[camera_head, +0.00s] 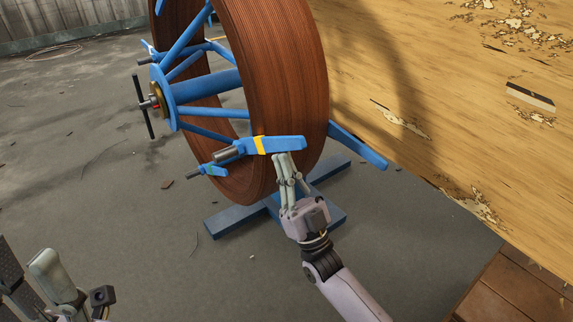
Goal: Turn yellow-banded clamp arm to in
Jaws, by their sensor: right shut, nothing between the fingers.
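The yellow-banded clamp arm (283,144) is a blue bar with a yellow band near its left end, lying roughly level across the lower front of the large brown coil (277,70). A grey pin sticks out at its left end. My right gripper (284,158) is shut, its fingertips just below the arm's right half and touching or very close to it; I cannot tell which. Part of my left gripper (70,290) shows at the lower left corner; its fingers are partly cut off by the frame.
The coil sits on a blue spoked stand (205,87) with a dark crossbar handle at the hub. Its blue base feet (235,219) rest on the grey floor. Another blue arm (357,146) juts out right of the coil. A worn yellow wall (450,90) stands at right.

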